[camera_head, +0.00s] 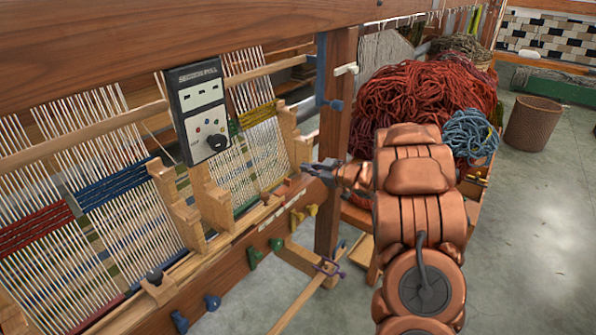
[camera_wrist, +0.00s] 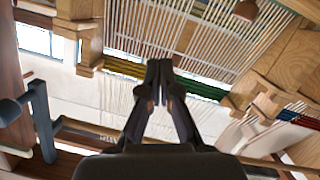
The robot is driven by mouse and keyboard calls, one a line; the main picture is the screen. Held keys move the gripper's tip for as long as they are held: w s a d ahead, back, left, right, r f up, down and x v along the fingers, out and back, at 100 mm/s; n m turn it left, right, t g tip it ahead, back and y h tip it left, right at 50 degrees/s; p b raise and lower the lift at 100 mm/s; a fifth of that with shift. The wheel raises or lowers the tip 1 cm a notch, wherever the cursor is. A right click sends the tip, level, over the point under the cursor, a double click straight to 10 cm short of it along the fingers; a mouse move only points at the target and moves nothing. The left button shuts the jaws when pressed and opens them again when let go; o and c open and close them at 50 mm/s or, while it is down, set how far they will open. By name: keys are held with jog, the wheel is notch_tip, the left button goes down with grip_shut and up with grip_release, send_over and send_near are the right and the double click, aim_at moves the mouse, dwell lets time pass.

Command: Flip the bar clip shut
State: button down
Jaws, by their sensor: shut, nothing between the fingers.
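My gripper (camera_head: 312,168) is shut and empty, beside the loom's right post (camera_head: 337,130). In the wrist view its two dark fingers (camera_wrist: 158,72) meet at the tips in front of the warp threads. Several small clip-like fittings show on the loom, and I cannot tell which is the bar clip or whether one is open. A white one (camera_head: 345,70) and a blue-grey one (camera_head: 336,104) are on the post. Green (camera_head: 254,258), yellow (camera_head: 311,210) and blue (camera_head: 212,301) ones are on the lower beam. A purple one (camera_head: 327,267) is around a wooden bar.
A black control box (camera_head: 198,108) hangs at the loom's front. Wooden uprights (camera_head: 213,200) stand along the front beam. Red wool (camera_head: 420,95) and blue wool (camera_head: 470,133) are heaped at the right. A basket (camera_head: 533,123) stands on the floor, which is clear at the right.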

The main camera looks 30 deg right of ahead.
jog(key=shift+v, duration=1)
jog(key=shift+d, duration=0.15)
notch_tip(320, 180, up, 5)
jog(key=d+m+g+h, duration=0.2)
jog(key=m+h, duration=0.1)
jog(key=h, duration=0.4)
jog(key=s+a+r+m+g+h, duration=0.2)
jog(key=s+m+g+h, duration=0.15)
jog(key=s, duration=0.45)
jog(key=s+a+f+g+y, duration=0.1)
jog(key=s+a+f+g, duration=0.1)
jog(key=s+a, duration=0.7)
jog(key=s+a+f+m+g+y, duration=0.1)
jog(key=s+a+g+y, duration=0.1)
jog(key=s+a+g, duration=0.3)
jog(key=s+a+f+g+y, duration=0.2)
jog(key=s+a+g, duration=0.2)
jog(key=s+a, duration=0.9)
jog(key=s, duration=1.1)
jog(key=shift+s+f, duration=0.3)
jog(key=shift+s, duration=0.05)
jog(key=shift+m+y, duration=0.25)
